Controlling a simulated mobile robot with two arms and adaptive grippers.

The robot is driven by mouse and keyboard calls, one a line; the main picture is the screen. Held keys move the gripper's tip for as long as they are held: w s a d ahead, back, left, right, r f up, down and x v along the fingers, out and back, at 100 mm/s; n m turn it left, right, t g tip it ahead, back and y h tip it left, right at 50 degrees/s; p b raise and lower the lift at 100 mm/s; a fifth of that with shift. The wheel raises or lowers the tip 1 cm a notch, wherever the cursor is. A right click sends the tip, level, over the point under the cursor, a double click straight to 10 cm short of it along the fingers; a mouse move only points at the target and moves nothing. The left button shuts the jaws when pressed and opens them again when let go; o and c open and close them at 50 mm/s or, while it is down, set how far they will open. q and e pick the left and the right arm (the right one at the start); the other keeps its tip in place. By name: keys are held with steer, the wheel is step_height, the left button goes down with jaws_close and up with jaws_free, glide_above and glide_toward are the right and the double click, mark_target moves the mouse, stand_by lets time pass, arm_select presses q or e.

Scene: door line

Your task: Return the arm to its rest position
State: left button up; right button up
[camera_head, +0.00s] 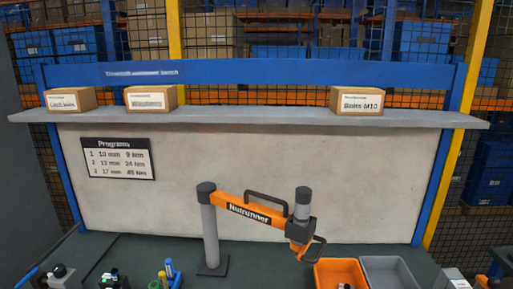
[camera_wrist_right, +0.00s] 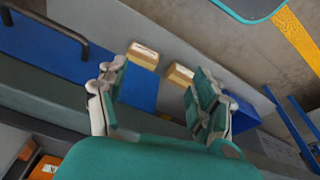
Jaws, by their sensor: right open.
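My right gripper (camera_wrist_right: 160,70) shows in the right wrist view with its two green-padded fingers spread apart. Nothing is between the fingers; small cardboard boxes (camera_wrist_right: 143,56) appear in the background beyond them. Neither of my grippers shows in the head view, and my left gripper is in no view.
A bench with a blue frame (camera_head: 260,74) and a shelf (camera_head: 260,117) holding three labelled boxes stands ahead. An orange nutrunner (camera_head: 255,212) on a grey post rises from the worktop. An orange bin (camera_head: 339,272) and a grey bin (camera_head: 388,271) sit at front right.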

steer(key=s+d+f+g+b, duration=0.1)
steer(key=s+f+b, duration=0.15)
steer(key=f, duration=0.75)
steer(key=s+f+b, duration=0.1)
steer(key=s+f, duration=0.3)
steer(key=f, duration=0.5)
steer(key=s+d+f+b, duration=0.2)
steer(key=s+f+b, duration=0.1)
steer(key=s+f, duration=0.9)
steer(key=shift+s+d+f+g, duration=0.2)
steer(key=shift+s+f+g, duration=0.1)
steer(key=shift+g, duration=0.1)
